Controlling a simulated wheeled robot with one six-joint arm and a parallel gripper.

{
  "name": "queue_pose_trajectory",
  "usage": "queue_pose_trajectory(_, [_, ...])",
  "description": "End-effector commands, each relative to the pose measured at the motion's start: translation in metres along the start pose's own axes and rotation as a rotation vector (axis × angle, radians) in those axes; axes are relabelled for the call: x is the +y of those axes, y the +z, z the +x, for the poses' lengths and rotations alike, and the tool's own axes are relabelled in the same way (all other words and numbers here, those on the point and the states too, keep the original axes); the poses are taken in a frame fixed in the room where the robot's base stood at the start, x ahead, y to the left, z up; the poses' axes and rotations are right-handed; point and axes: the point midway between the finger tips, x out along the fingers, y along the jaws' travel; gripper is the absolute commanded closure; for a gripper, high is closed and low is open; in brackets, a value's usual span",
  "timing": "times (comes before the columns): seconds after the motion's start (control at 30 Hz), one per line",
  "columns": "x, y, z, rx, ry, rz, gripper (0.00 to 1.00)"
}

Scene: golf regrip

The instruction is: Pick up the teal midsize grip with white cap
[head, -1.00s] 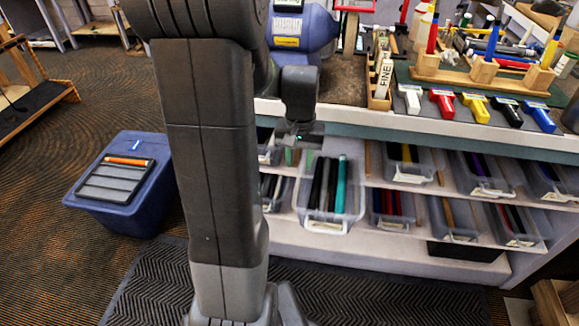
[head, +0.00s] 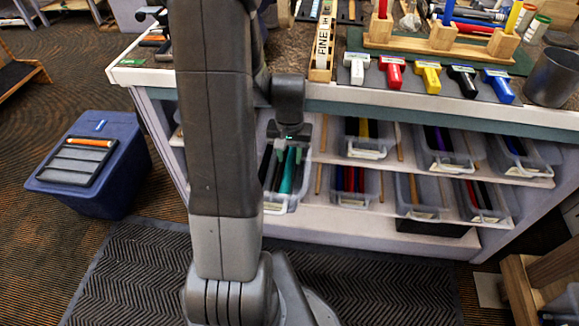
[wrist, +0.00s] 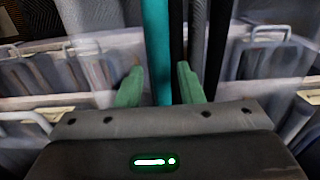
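The teal grip (head: 287,172) stands among black and grey grips in a clear bin (head: 283,208) on the shelf under the counter. It also shows in the wrist view (wrist: 157,45), upright between two dark or grey grips. Its white cap cannot be made out. My gripper (head: 288,152) is over the bin, close to the tops of the grips. In the wrist view my gripper's green fingers (wrist: 160,85) are apart, with the teal grip's line running between them and a black grip close on its right. Whether they touch the grip cannot be told.
Other clear bins (head: 367,140) with colored grips fill the shelves to the right. The counter (head: 420,98) overhangs them, with putter-like heads and a wooden rack on top. A blue lidded tub (head: 100,180) stands on the floor at left. A black mat (head: 140,270) lies in front.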

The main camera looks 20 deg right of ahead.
Motion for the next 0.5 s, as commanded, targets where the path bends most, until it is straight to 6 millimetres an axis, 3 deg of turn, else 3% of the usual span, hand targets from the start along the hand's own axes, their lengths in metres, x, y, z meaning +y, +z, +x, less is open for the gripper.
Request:
queue_pose_trajectory(0.1, [0.000,0.000,0.020,-0.002,0.000,0.000,0.66])
queue_pose_trajectory(0.2, [0.000,0.000,0.028,-0.001,0.000,0.000,0.66])
queue_pose_trajectory(0.47, [0.000,0.000,0.029,0.001,0.000,0.000,0.66])
queue_pose_trajectory(0.5, [0.000,0.000,0.029,0.001,0.000,0.000,0.72])
